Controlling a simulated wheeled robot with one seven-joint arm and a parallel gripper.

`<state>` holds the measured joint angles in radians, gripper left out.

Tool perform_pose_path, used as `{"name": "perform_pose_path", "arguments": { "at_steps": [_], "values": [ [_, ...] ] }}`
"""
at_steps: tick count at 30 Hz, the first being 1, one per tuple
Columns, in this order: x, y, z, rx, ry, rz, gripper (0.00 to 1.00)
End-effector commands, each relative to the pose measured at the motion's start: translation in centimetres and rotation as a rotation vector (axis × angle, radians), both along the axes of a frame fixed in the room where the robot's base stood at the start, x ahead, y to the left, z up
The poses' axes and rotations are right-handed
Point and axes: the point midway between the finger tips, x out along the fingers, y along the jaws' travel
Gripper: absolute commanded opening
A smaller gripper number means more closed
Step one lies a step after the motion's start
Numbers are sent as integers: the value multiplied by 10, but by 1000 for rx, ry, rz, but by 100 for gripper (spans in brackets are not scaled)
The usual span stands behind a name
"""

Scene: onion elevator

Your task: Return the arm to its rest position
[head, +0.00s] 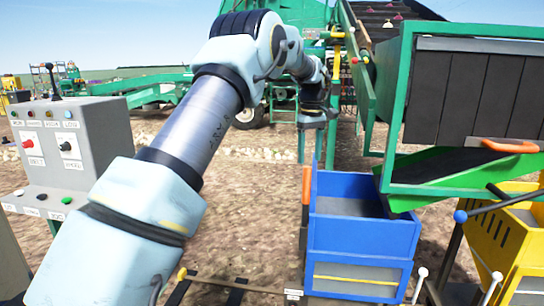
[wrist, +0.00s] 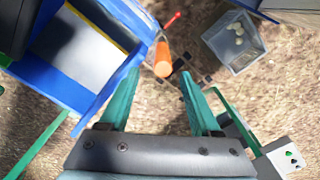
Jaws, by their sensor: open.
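My arm reaches from the lower left up over the middle of the head view and bends down at its wrist. My gripper (wrist: 161,73) shows in the wrist view as two teal fingers, spread apart with nothing held. The fingers point toward an orange handle (wrist: 162,58), which appears between the tips but seems farther off. In the head view, the arm's end hangs behind and above the blue bin (head: 362,270); the fingers are hard to make out there. The blue bin also fills the upper left of the wrist view (wrist: 90,95).
A grey control box (head: 90,150) with buttons and levers stands left, close to my arm. A green-framed conveyor (head: 395,120) and a yellow crate (head: 500,235) stand right. A grey bin (wrist: 235,65) holding several pale pieces sits on the ground. Bare soil lies between.

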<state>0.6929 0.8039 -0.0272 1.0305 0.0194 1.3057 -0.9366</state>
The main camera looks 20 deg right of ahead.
Motion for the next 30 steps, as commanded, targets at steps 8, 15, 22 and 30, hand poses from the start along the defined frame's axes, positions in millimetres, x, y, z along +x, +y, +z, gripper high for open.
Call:
{"name": "perform_pose_path", "arguments": {
  "at_steps": [8, 15, 22, 30],
  "values": [
    [7, 50, 0, -7, -11, -26, 64],
    [-10, 177, -12, -21, -48, -115, 64],
    [-75, 295, -34, -20, -91, -203, 64],
    [-176, 384, -63, -2, -130, -289, 64]
  ]
}}
